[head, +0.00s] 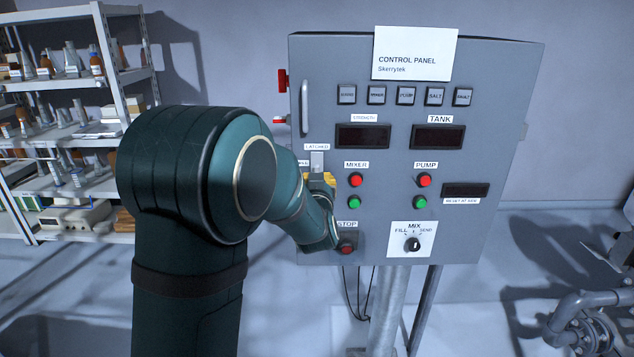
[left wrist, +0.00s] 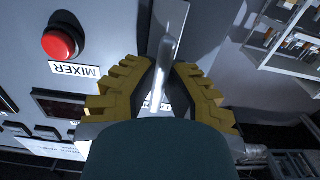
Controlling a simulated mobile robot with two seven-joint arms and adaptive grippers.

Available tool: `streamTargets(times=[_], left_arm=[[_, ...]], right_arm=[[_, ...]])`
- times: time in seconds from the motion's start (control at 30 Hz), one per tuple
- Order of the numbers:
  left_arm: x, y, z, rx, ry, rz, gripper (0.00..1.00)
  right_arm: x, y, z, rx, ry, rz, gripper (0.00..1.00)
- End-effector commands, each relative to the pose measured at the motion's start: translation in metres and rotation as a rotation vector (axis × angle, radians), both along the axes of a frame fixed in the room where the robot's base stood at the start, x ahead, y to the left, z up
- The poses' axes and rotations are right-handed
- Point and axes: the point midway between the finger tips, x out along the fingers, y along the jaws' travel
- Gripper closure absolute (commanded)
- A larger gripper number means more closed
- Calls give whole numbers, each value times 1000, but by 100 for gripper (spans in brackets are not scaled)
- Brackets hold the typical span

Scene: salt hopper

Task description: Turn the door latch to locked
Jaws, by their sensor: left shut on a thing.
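The door latch is on the left side of the grey control panel (head: 480,90). Its light metal plate (head: 317,160) shows under a label reading LATCHED (head: 317,147); a second label beside it is partly hidden by my arm. In the left wrist view the latch handle (left wrist: 165,60) is a pale grey bar running between the yellow fingers. My left gripper (left wrist: 161,88) is shut on this handle. In the head view only a little yellow of the left gripper (head: 330,179) shows past my arm, and the handle's angle is hard to tell. My right gripper is not in view.
A red MIXER button (head: 355,180) and green button (head: 355,202) sit just right of the gripper. A STOP button (head: 346,249) is close below my wrist. A vertical door handle (head: 305,108) is above left. Shelves (head: 70,135) stand left; pipes (head: 590,315) lie lower right.

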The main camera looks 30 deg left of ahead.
Motion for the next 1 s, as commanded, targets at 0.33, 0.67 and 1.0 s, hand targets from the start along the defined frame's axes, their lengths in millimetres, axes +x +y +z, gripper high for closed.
streamTargets(times=[0.33,0.67,1.0], left_arm=[[0,1,1,1,-4,1,56],[-4,-3,1,-1,-3,0,56],[-56,-35,1,-5,-2,-3,56]], right_arm=[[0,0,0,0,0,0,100],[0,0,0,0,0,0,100],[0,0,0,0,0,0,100]])
